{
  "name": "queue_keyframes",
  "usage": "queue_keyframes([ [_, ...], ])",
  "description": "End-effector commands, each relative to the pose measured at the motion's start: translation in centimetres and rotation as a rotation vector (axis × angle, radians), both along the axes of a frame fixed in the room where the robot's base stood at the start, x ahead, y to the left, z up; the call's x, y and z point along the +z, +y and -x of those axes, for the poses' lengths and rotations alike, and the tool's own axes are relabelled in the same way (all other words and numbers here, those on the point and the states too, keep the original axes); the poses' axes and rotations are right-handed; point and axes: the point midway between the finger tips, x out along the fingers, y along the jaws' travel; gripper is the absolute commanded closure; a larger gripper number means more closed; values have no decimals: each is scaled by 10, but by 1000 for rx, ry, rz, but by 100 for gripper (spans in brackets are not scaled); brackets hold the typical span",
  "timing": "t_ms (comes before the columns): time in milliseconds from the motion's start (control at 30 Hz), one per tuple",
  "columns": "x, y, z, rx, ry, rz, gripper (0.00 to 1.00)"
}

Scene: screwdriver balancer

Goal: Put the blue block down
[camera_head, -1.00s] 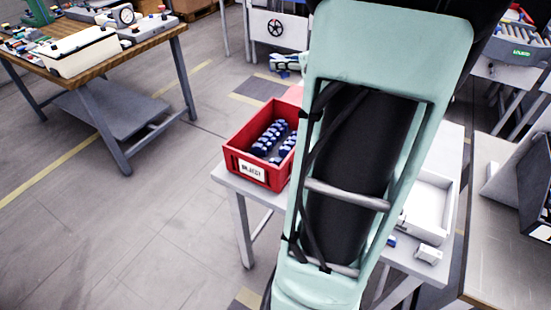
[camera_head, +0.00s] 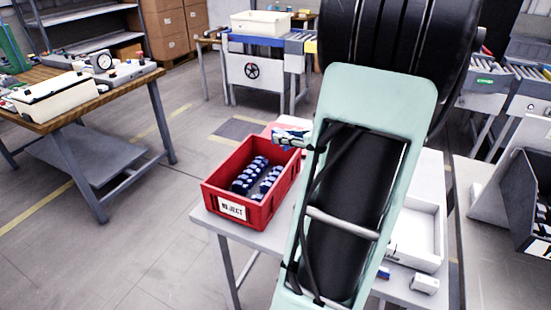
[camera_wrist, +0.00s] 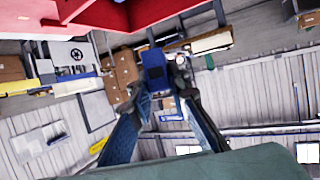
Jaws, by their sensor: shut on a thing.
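In the wrist view my gripper (camera_wrist: 160,84) is shut on the blue block (camera_wrist: 154,68), which sits between the dark fingertips and sticks out past them. In the head view my arm fills the centre; a small blue and white part at its left edge appears to be my gripper (camera_head: 292,138), above the back right of the red bin. The block cannot be told apart there. The red bin (camera_head: 235,208), marked REJECT, stands on the white table (camera_head: 216,222) and holds several blue and white pieces (camera_head: 250,175).
A white tray (camera_head: 418,259) and a small white box (camera_head: 425,284) lie on the table right of my arm. A wooden workbench (camera_head: 135,80) stands at left, a conveyor (camera_head: 255,70) behind. A grey bench (camera_head: 495,230) with a dark bin is at right. Floor at left is clear.

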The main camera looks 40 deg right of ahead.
Motion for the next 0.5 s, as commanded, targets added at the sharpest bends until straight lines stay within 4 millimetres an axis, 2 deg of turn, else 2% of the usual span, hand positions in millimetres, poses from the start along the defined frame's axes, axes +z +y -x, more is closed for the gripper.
queue_keyframes([
  [33,-14,1,-8,1,1,-5,100],
  [100,-23,2,-17,2,0,-3,100],
  [367,-37,2,-30,1,0,-1,100],
  [500,-56,2,-35,-2,2,-5,100],
])
